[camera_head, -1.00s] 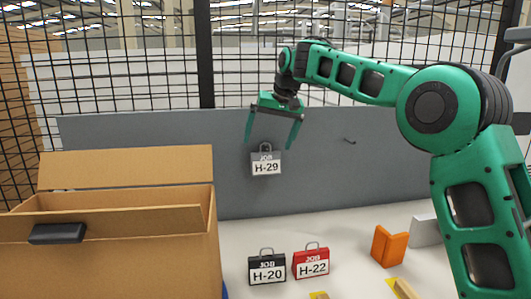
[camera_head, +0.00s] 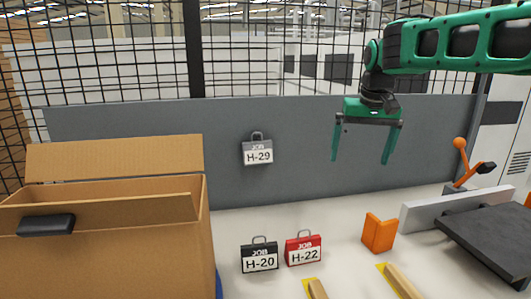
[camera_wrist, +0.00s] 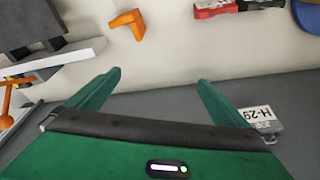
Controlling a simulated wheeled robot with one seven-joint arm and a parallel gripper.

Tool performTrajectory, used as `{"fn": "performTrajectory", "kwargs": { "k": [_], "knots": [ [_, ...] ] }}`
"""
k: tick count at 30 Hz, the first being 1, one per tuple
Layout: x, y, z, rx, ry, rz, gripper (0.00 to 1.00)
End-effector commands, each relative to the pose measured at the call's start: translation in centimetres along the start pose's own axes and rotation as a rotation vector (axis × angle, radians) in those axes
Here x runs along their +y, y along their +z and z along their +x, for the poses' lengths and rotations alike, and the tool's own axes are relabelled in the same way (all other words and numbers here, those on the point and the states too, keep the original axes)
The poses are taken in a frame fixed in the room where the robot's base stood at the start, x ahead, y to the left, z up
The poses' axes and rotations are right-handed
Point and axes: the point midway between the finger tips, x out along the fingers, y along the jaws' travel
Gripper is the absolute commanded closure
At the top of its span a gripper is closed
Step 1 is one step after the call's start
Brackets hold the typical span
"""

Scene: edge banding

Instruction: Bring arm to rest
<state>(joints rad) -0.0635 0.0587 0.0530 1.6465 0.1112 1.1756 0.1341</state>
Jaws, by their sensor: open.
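My gripper (camera_head: 362,146) is green, open and empty, with its fingers pointing down in front of the grey back panel (camera_head: 310,165). It hangs in the air to the right of a grey job tag marked H-29 (camera_head: 257,150), which hangs on that panel. The gripper and this tag are apart. In the wrist view my gripper's two fingers (camera_wrist: 158,88) are spread with nothing between them. The H-29 tag (camera_wrist: 262,117) shows there just beyond the right finger.
A black H-20 tag (camera_head: 260,256) and a red H-22 tag (camera_head: 303,249) stand on the white table. An open cardboard box (camera_head: 110,245) is at left. An orange block (camera_head: 379,233), a dark plate (camera_head: 495,240) and an orange-handled clamp (camera_head: 462,165) are at right.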

Motion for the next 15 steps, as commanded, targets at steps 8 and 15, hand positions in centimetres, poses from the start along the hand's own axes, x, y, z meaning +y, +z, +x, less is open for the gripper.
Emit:
{"fn": "performTrajectory", "kwargs": {
  "k": [8,15],
  "knots": [
    [10.6,10.4,1.6,-0.071,0.067,0.141,0.01],
    [16.9,21.0,3.7,-0.139,0.091,0.259,0.01]
  ]
}}
